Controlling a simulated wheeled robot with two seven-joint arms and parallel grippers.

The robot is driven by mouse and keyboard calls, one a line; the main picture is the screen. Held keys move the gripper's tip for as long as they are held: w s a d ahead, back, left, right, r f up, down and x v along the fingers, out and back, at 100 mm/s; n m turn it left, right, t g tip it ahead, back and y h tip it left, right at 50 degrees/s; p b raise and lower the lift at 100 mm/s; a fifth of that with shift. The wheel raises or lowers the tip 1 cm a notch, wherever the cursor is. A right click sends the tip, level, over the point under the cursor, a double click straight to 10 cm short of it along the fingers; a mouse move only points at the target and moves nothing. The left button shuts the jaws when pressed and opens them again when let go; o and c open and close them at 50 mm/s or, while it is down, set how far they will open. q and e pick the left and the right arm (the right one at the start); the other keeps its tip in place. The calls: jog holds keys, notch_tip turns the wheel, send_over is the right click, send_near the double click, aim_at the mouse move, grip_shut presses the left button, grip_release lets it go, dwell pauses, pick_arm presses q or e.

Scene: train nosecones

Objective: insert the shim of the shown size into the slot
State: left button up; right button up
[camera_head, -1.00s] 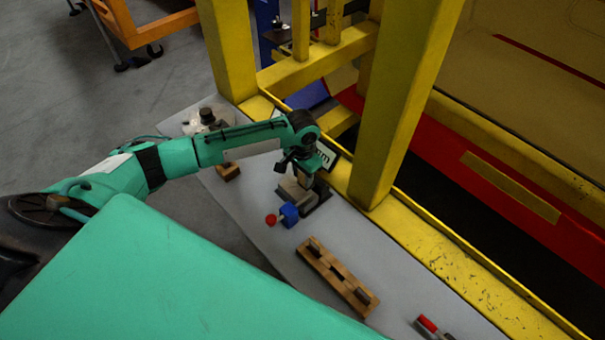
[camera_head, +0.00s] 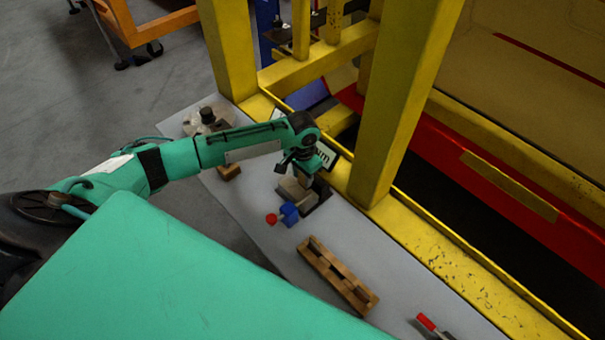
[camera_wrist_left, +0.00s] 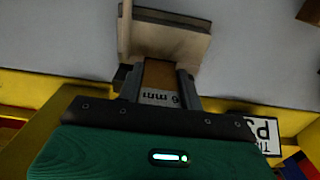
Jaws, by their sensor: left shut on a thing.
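My left gripper (camera_head: 307,180) points down at a pale grey block (camera_head: 292,191) on the bench. In the left wrist view the gripper (camera_wrist_left: 158,82) is shut on a brown shim (camera_wrist_left: 158,74) with a light label; the marking reads upside down and ends in "mm". The shim's far end meets the edge of the pale block (camera_wrist_left: 165,38). How deep it sits in a slot there is hidden. A sign with "mm" (camera_head: 326,156) stands behind the gripper, partly covered. My right gripper is not in view.
A wooden rack (camera_head: 325,265) with dark pieces lies nearer, and a red-handled tool (camera_head: 427,322) lies at the lower right. A yellow post (camera_head: 400,110) rises close behind the gripper.

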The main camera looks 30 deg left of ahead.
pick_arm(q)
jog(key=shift+f+b, duration=0.4)
jog(key=shift+f, duration=0.8)
jog(key=o, duration=1.3)
jog(key=shift+f, duration=0.1)
jog(key=shift+r, duration=0.45)
notch_tip(320, 180, up, 12)
jog(key=b, duration=0.4)
jog(key=shift+w+a+r, duration=0.1)
jog(key=shift+r, duration=0.45)
jog(key=shift+f, duration=0.1)
